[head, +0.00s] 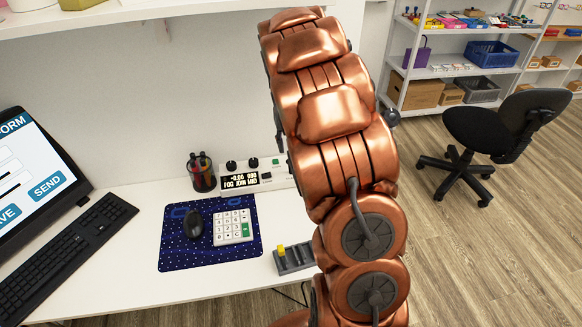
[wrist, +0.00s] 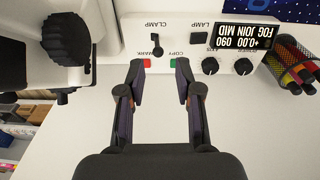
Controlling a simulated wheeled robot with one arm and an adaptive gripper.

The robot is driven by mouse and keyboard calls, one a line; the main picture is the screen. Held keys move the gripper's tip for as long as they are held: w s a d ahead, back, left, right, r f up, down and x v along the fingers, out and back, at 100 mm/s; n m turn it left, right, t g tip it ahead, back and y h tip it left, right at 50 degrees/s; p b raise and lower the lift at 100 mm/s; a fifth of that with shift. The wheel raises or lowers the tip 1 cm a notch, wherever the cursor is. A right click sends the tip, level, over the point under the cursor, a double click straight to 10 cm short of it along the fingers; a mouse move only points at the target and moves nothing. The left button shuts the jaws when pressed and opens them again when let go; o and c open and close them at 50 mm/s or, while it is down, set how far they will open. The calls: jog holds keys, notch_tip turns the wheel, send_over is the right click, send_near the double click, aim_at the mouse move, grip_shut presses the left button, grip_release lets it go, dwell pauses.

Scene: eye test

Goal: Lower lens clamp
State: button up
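In the wrist view, which shows the panel upside down, a small black clamp lever (wrist: 156,46) stands on the white control panel (wrist: 205,40) beside the label CLAMP. My gripper (wrist: 160,66) is open and empty, its two dark fingers apart just in front of the panel. The lever lies between and beyond the fingertips, with no contact that I can see. In the head view the panel (head: 238,182) shows partly, but my copper arm hides its right part, the lever and my gripper. No lens is clearly visible.
Near the fingertips are a red button (wrist: 147,63) and a green button (wrist: 173,63). Knobs (wrist: 210,66), a display (wrist: 243,37) and a pen cup (wrist: 292,65) stand to the right. A large black knob (wrist: 66,40) is at left. A keypad (head: 232,227) lies on the desk.

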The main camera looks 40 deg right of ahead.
jog(key=n+g, duration=0.1)
jog(key=n, duration=0.1)
send_over(288, 160)
jog(key=f, duration=0.4)
jog(key=shift+a+f, duration=0.1)
jog(key=shift+a, duration=0.15)
jog(key=shift+d+f+p, duration=0.2)
jog(key=shift+f+p, duration=0.4)
jog(key=shift+f, duration=1.35)
jog(key=shift+d+f+p, duration=0.2)
jog(key=shift+f+p, duration=0.4)
jog(key=shift+f, duration=1.3)
grip_shut()
